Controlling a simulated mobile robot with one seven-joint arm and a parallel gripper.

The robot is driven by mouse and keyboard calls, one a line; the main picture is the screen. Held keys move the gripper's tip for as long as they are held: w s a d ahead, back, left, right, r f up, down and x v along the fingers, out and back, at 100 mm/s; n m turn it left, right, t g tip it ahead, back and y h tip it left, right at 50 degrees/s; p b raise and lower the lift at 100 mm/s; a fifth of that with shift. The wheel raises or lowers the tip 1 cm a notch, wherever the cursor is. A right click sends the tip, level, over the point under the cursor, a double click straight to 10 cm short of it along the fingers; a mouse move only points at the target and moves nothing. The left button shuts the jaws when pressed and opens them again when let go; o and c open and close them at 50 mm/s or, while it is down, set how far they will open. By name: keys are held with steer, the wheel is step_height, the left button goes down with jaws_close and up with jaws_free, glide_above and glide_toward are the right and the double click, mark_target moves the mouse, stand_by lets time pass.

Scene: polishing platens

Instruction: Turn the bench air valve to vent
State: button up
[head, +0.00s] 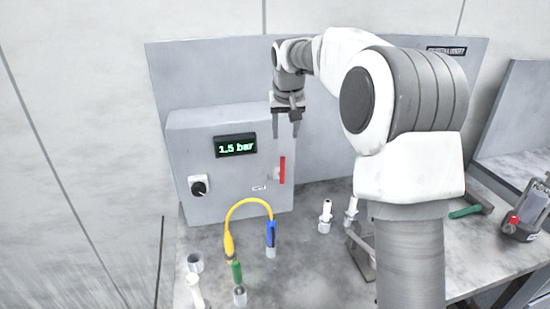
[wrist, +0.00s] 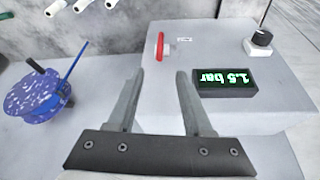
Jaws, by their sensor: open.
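A grey control box (head: 190,140) stands on the bench against the back panel. On its front is a red lever (head: 282,170), which looks like the valve handle, standing upright at the right side. The lever also shows in the wrist view (wrist: 160,46), beside a small pale fitting and label. A display (head: 236,146) on the box reads 1.5 bar; it appears upside down in the wrist view (wrist: 225,80). My gripper (head: 286,136) is open and empty, above the lever in the head view and apart from it. In the wrist view my gripper (wrist: 160,73) has its fingers spread.
A black rotary knob (head: 199,187) is at the box's lower left. A yellow hose (head: 248,201) with a blue end arches over the bench in front. White and green fittings stand nearby. A blue speckled disc (wrist: 40,95) shows at left in the wrist view.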

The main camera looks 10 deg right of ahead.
mark_target(282, 171)
steer(key=w+p+x, duration=0.1)
steer(key=p+x, duration=0.2)
steer(key=x, duration=1.7)
steer(key=shift+w+d+r, duration=0.15)
steer(key=shift+w+r, duration=0.15)
steer(key=shift+w, duration=0.05)
jaws_close()
stand_by(0.6)
